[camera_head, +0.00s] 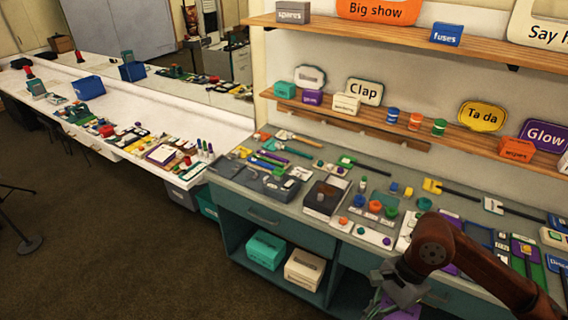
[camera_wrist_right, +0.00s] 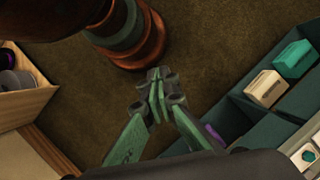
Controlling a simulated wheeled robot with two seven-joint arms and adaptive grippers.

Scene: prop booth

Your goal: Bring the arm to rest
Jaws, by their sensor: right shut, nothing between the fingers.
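My right arm (camera_head: 435,245), reddish brown, comes in from the right in the head view. It bends down in front of the workbench's front edge. My right gripper (camera_head: 392,295) hangs at the bottom of that view, in front of the bench's open lower part. In the right wrist view the right gripper (camera_wrist_right: 158,82) is shut, with its greenish fingers together and nothing between them. Brown floor lies below it. My left gripper is in neither view.
The workbench (camera_head: 265,216) carries many small props on top. Its open shelf holds a teal box (camera_head: 265,249) and a cream box (camera_head: 304,269), also seen in the wrist view (camera_wrist_right: 264,88). Wall shelves (camera_head: 400,38) hold signs and boxes. Open floor (camera_head: 130,230) lies left.

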